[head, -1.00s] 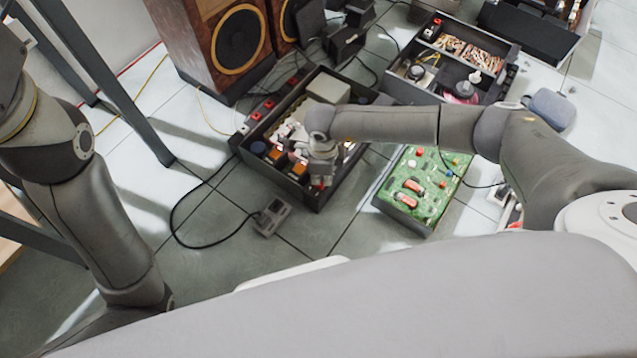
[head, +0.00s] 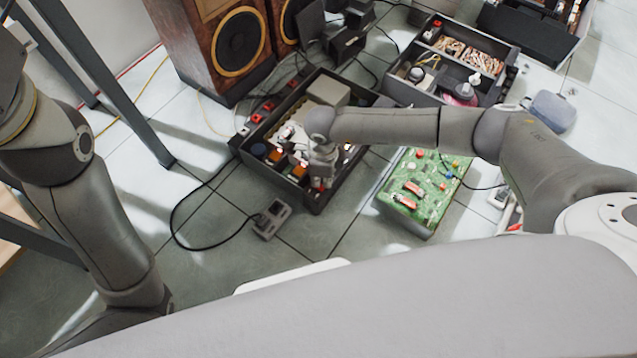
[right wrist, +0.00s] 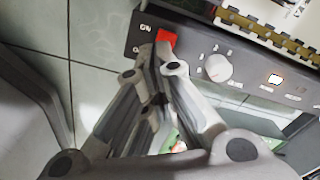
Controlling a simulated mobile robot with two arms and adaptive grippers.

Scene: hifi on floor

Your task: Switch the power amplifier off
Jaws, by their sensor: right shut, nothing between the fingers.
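The power amplifier is a dark open-topped box (head: 333,190) on the floor, with orange and pale parts inside. In the right wrist view its black front panel (right wrist: 248,88) carries a red switch (right wrist: 167,38) beside "ON" lettering, a round pale knob (right wrist: 218,68) and a glowing indicator (right wrist: 275,79). My right gripper (right wrist: 160,50) is shut and empty, its fingertips at the red switch and partly covering it. I cannot tell whether they touch it. In the head view the right gripper (head: 319,184) is over the amplifier's front edge. My left gripper is out of view.
A green circuit board box (head: 425,190) stands right of the amplifier. A small grey box (head: 272,218) with a black cable lies in front. A wooden speaker (head: 205,45) and a parts tray (head: 441,99) stand behind. Grey tiled floor is clear at the front left.

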